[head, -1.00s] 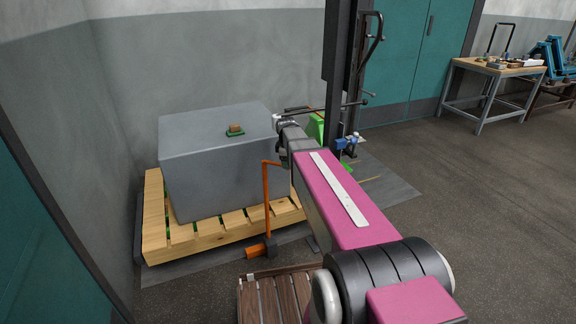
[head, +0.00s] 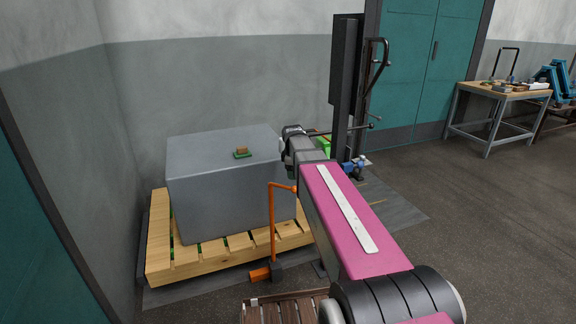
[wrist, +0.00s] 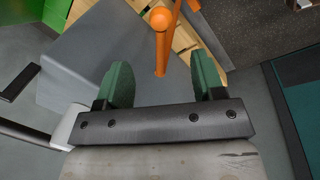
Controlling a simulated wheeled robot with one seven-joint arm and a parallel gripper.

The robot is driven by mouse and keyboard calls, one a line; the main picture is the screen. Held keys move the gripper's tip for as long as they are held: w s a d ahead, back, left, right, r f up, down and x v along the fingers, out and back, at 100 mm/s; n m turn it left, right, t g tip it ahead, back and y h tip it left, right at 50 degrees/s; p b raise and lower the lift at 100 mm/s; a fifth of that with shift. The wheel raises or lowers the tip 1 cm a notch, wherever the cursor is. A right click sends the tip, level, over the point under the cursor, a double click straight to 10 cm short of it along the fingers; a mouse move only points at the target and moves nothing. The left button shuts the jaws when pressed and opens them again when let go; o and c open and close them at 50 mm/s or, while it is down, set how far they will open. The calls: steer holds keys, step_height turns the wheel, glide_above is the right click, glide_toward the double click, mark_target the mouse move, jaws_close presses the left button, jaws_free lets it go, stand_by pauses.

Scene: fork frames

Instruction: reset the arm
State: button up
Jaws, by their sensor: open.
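My gripper (wrist: 160,84) shows in the wrist view with its two green fingers apart and nothing between them. Beyond the fingers are an orange post (wrist: 160,45) and part of a grey block. In the head view my pink arm reaches from the bottom right toward the back. Its far end is by the right side of the large grey block (head: 222,190), and the fingers are hidden there. A small brown and green object (head: 242,153) lies on top of the block.
The block stands on a wooden pallet (head: 160,262). An orange post (head: 272,225) rises at the pallet's front, close to my arm. A dark upright mast (head: 346,90) stands behind my arm. A workbench (head: 505,94) is at the far right. The floor (head: 480,220) on the right is clear.

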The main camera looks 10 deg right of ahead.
steer(key=s+f+m+g, duration=0.1)
steer(key=s+f+m, duration=0.6)
steer(key=s, duration=0.3)
steer(key=s+f+m+g, duration=0.1)
steer(key=s+f+m, duration=0.5)
steer(key=s+f, duration=0.3)
steer(key=shift+s+a+m+y, duration=0.2)
steer(key=shift+s+m+y, duration=0.2)
steer(key=shift+s, duration=0.85)
